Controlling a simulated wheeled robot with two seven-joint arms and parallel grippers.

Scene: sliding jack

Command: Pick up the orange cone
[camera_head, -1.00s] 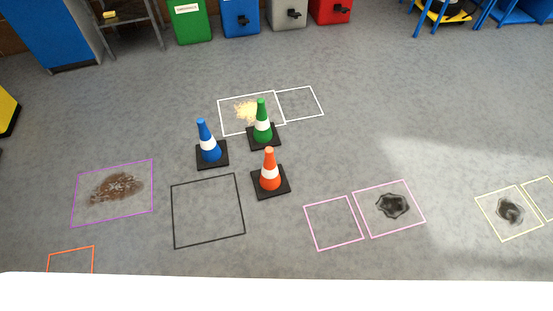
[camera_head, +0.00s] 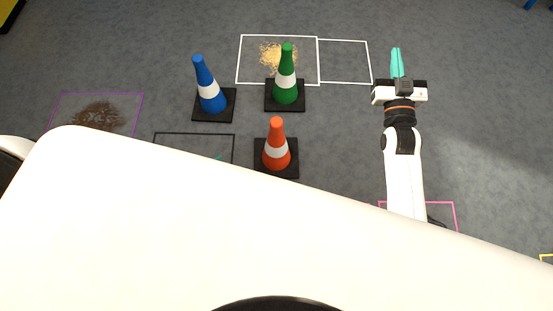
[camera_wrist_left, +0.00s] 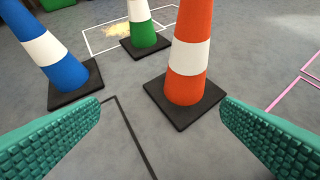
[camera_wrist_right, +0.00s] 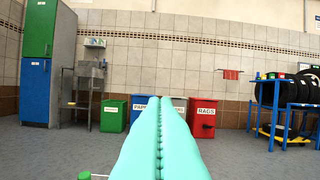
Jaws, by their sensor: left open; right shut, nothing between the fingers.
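The orange cone (camera_head: 276,148), with a white band and black square base, stands upright on the grey floor in the head view. In the left wrist view the orange cone (camera_wrist_left: 188,70) stands ahead, between the lines of the open fingers, its top cut off. My left gripper (camera_wrist_left: 161,106) is open and empty, apart from the cone. In the head view my white body hides nearly all of it; a bit of teal shows at its edge. My right gripper (camera_head: 397,62) is shut and empty, to the right of the cones; its closed fingers (camera_wrist_right: 160,120) fill the right wrist view's middle.
A blue cone (camera_head: 209,88) stands behind and left of the orange one, and a green cone (camera_head: 286,82) stands behind it. White outlined squares and a yellowish spill (camera_head: 277,55) lie behind. Bins (camera_wrist_right: 203,118) stand along the far wall.

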